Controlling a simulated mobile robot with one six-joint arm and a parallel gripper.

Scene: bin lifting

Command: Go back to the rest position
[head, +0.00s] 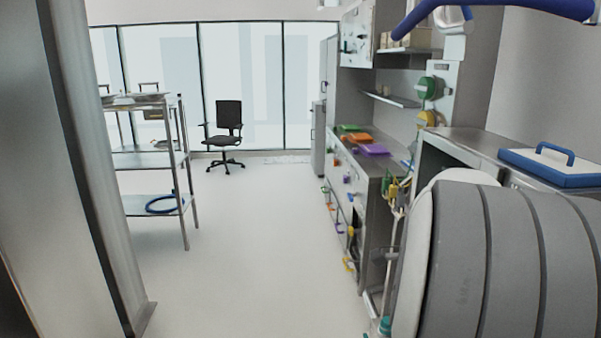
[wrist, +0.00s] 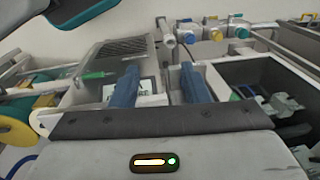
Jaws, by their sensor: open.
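My gripper (wrist: 160,70) shows in the wrist view with its two blue fingers apart. Nothing sits between the fingers. Behind them is a white-walled box (wrist: 172,82), and I cannot tell whether the fingers touch it. To the right is a dark open bin (wrist: 236,72) with grey and green pieces inside. The gripper's fingers do not show in the head view.
In the head view, a wire-legged metal rack (head: 183,160) stands left and an office chair (head: 228,135) is at the back. A bench with a purple tray (head: 373,150) runs along the right. A blue-rimmed lid (head: 555,165) lies nearer. The middle floor is clear.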

